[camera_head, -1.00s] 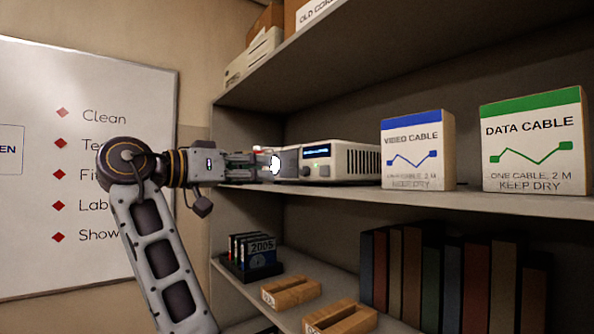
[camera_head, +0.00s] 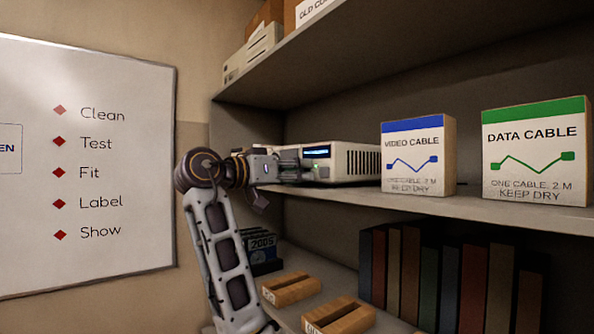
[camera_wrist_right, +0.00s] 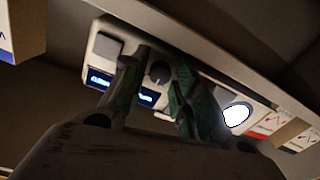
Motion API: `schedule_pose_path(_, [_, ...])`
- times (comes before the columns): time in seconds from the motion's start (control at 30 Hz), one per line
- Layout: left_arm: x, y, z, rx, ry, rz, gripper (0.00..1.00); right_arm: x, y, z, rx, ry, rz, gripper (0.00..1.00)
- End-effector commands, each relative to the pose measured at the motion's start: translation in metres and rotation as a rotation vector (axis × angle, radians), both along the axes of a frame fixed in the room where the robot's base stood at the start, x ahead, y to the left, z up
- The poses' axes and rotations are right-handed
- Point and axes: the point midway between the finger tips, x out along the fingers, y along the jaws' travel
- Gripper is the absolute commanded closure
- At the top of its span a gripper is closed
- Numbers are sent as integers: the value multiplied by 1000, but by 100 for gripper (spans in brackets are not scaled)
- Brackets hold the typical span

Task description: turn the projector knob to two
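The white projector (camera_head: 362,163) stands on the middle shelf, its lit blue display facing my right arm. My right gripper (camera_head: 292,162) is at the projector's front face and covers part of it. In the right wrist view the projector's face (camera_wrist_right: 104,46) shows tilted, with a dark round knob (camera_wrist_right: 159,72), two lit blue displays and a bright white lens (camera_wrist_right: 237,115). The fingers of my right gripper (camera_wrist_right: 155,88) are spread, with the knob between them in the picture. I cannot tell whether they touch it. The knob's setting is not readable. My left gripper is not in view.
A video cable box (camera_head: 416,158) and a data cable box (camera_head: 537,152) stand right of the projector. A whiteboard (camera_head: 130,230) hangs at left.

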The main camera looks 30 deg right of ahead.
Motion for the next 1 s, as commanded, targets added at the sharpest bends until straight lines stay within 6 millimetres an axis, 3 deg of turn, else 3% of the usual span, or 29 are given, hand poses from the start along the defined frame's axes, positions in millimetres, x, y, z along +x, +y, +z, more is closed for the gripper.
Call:
schedule_pose_path(0.27, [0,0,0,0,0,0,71,0,-1,-1,0,0,0,71])
schedule_pose_path(0.53, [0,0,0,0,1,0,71,0,-1,0,0,0,0,100])
schedule_pose_path(1.0, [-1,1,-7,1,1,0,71,0,-1,-1,4,-64,1,100])
